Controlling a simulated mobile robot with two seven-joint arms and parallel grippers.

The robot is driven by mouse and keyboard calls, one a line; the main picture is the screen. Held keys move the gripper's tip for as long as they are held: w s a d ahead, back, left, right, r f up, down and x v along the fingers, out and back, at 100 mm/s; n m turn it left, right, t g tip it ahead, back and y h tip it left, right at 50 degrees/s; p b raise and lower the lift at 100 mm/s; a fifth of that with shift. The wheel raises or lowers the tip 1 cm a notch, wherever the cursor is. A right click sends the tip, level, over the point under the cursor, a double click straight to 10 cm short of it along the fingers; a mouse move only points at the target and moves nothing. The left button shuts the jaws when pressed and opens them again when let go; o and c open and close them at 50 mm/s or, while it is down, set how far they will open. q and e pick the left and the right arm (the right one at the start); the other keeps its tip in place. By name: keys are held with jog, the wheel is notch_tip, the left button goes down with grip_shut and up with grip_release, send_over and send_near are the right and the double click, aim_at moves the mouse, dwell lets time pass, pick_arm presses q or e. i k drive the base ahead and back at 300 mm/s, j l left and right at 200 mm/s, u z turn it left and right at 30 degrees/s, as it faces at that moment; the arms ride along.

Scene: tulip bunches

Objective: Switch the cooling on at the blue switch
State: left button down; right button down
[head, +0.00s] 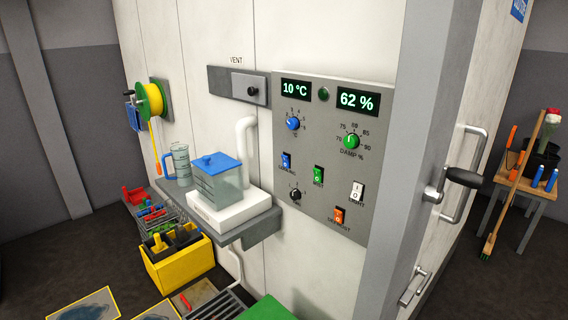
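The blue switch (286,160), labelled for cooling, sits at the left of the grey control panel (318,215), below the blue dial (293,124). Its rocker is too small to tell its position. A green switch (318,175), a white switch (357,191) and an orange switch (338,215) are on the same panel. The left display (295,88) reads 10 °C and the right display (358,100) reads 62 %. Neither of my grippers is in the head view.
A shelf (262,230) with a white unit and a blue-lidded container (217,178) juts out left of the panel. A white pipe (243,140) rises beside it. A door handle (470,175) sticks out at right. A yellow box (180,268) stands below.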

aim_at(286, 163)
jog(key=k, duration=0.65)
jog(key=z, duration=2.5)
jog(key=k+j, duration=0.1)
jog(key=j, duration=0.3)
jog(key=k+j, duration=0.15)
jog(key=j, duration=0.3)
jog(key=k+j, duration=0.1)
jog(key=j, duration=0.3)
jog(key=k+j, duration=0.1)
jog(key=j, duration=0.3)
jog(key=k+j, duration=0.1)
jog(key=j, duration=0.3)
jog(key=k+j, duration=0.15)
jog(key=j, duration=0.3)
